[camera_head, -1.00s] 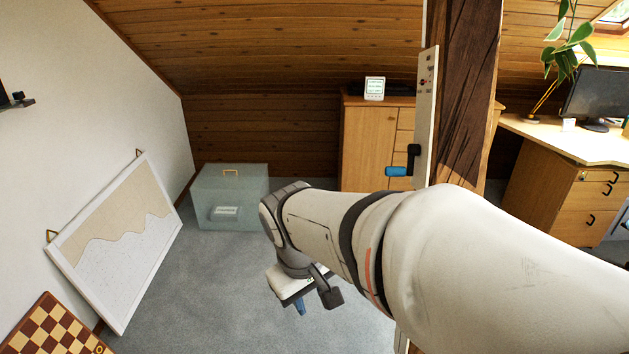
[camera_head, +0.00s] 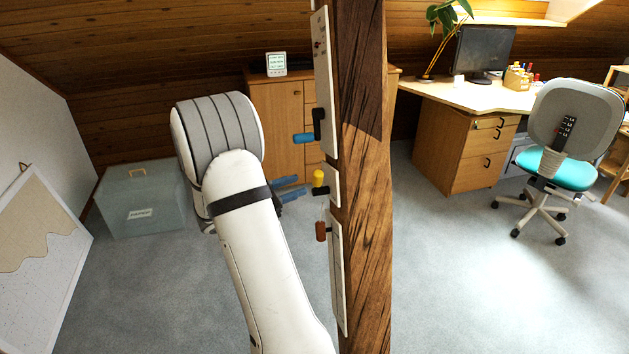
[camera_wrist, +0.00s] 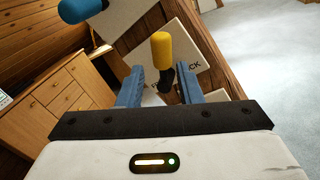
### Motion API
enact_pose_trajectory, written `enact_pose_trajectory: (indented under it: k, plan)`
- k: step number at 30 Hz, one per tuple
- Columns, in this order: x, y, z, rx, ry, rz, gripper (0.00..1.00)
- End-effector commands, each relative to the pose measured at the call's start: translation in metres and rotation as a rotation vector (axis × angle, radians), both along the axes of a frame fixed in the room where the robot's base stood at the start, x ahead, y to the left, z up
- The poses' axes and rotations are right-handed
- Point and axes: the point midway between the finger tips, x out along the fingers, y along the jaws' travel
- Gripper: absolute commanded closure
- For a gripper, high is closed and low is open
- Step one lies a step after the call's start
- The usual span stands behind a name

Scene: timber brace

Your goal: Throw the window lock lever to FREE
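A yellow-handled lever (camera_head: 318,177) with a black arm stands on the small middle white plate (camera_head: 334,184) on the timber post. Its knob is up. In the wrist view its yellow knob (camera_wrist: 161,48) shows just beyond and between my fingertips, and the plate (camera_wrist: 190,57) has lettering ending in "CK", the rest hidden. That it is the window lock lever is not fully readable. My gripper (camera_wrist: 160,70) is open, with two blue fingers apart; I see no contact with the lever. In the head view my gripper (camera_head: 292,188) is just left of the lever.
A blue-handled lever (camera_head: 304,138) sits on the upper plate, and also shows in the wrist view (camera_wrist: 80,9). A red-brown handle (camera_head: 321,231) hangs at the lower plate. The timber post (camera_head: 364,240) stands right of my arm. A cabinet (camera_head: 277,110) is behind; open carpet lies right.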

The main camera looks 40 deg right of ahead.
Motion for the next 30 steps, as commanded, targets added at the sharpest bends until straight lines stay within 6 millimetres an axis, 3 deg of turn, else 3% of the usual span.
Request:
enact_pose_trajectory:
  k: [9,15,25,30]
  plan:
    - [-0.012,-0.048,0.001,-0.001,0.0,-0.003,0.68]
    - [-0.016,-0.069,0.001,0.0,-0.001,-0.003,0.68]
    - [-0.017,-0.073,0.0,0.0,-0.001,-0.001,0.68]
    - [-0.017,-0.073,0.0,0.0,-0.001,-0.002,0.81]
